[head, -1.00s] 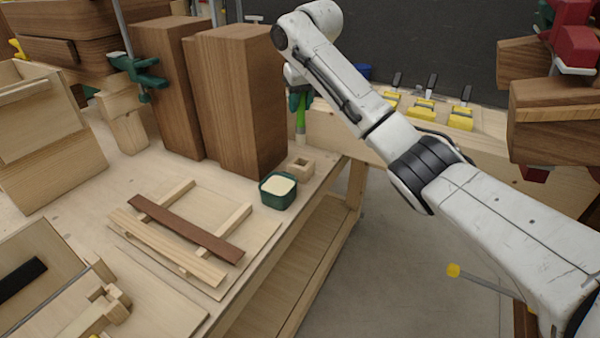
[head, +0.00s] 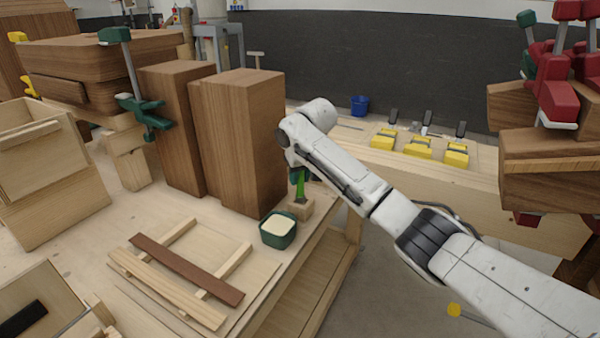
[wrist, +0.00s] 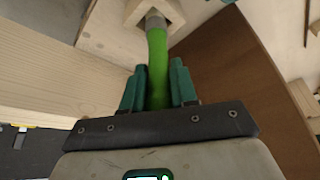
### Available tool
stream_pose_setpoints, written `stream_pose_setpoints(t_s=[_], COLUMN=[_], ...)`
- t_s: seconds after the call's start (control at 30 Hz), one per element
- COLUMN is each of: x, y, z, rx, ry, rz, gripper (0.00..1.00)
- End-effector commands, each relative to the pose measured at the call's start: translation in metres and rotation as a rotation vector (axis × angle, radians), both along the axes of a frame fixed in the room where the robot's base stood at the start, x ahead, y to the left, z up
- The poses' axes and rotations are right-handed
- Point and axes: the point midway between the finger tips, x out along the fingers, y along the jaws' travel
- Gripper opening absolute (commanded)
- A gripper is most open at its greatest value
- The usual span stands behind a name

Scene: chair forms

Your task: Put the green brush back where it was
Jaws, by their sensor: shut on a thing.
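The green brush (head: 300,187) is upright in my gripper, its lower end at the small wooden block (head: 301,208) near the bench corner. In the wrist view, my gripper (wrist: 157,72) has its two teal fingers shut around the green handle (wrist: 157,50). The brush's grey collar points into the square opening of the wooden block (wrist: 133,10). The bristles are hidden, and I cannot tell how deep the brush sits in the opening. In the head view, my gripper (head: 299,174) is partly hidden behind my arm.
A green pot with pale contents (head: 278,229) stands just left of the block. Tall brown wooden blocks (head: 240,140) stand close behind, to the left. A slatted wooden frame (head: 185,268) lies on the bench. Yellow-based tools (head: 418,148) lie on a farther bench.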

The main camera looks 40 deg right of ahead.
Motion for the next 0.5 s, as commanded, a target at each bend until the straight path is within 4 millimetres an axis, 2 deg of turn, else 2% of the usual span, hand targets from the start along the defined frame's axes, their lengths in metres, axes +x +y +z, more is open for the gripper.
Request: stream_pose_setpoints(t_s=[0.37, 0.4, 0.5], x=[0.0, 0.0, 0.0002], y=[0.0002, 0.0001, 0.0], z=[-0.006, -0.0065, -0.0059], rx=[0.0, 0.0, 0.0], ry=[0.0, 0.0, 0.0], rz=[0.0, -0.001, 0.0], gripper=[0.0, 0.29, 0.38])
